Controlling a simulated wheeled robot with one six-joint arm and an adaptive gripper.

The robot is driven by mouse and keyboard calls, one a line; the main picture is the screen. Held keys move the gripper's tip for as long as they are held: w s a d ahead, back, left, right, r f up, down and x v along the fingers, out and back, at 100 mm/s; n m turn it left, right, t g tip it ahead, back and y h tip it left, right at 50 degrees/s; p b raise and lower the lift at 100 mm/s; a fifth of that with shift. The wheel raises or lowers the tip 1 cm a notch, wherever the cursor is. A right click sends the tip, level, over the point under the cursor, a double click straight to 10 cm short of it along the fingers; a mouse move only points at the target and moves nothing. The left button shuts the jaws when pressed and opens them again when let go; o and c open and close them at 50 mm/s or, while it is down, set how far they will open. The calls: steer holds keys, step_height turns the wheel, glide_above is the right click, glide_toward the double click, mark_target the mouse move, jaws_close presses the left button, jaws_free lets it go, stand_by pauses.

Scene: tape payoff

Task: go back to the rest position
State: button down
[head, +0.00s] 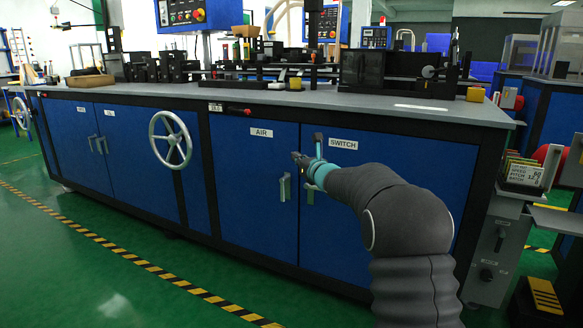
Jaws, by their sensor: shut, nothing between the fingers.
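My gripper (299,160) is at the end of my grey-sleeved arm, just past a teal band at the wrist. It is small and dark in the head view and shut, with nothing visible in it. It appears in front of the blue cabinet doors, between the AIR label (261,132) and the SWITCH label (343,145). A door handle (285,187) shows just below it. I cannot tell how far the gripper is from the doors.
The long blue cabinet (120,150) carries a grey worktop (420,106) with dark machine parts. A handwheel (170,140) sticks out at the left. Green floor (90,270) with a yellow-black stripe (190,288) lies open in front. A grey unit (492,255) stands at right.

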steer(key=s+a+f+n+g+y, duration=0.2)
steer(key=s+a+f+n+g, duration=0.2)
steer(key=s+a+f+n, duration=0.35)
steer(key=s+f+n+g+p, duration=0.25)
steer(key=s+n+g, duration=0.45)
steer(key=s+n, duration=0.9)
steer(key=s+d+r+n+g+h+p, duration=0.15)
steer(key=s+d+n+h, duration=0.35)
steer(key=s, duration=0.9)
steer(key=s+d+n+g+h+p, duration=0.15)
steer(key=s+d, duration=0.55)
steer(key=s, duration=0.7)
steer(key=s+d+r+n+t+h+p, duration=0.1)
steer(key=s+d+r+t+h+p, duration=0.2)
steer(key=s+r, duration=0.4)
steer(key=shift+s+d+r+p, duration=0.25)
steer(key=shift+d+p, duration=0.4)
steer(key=shift+p, duration=0.3)
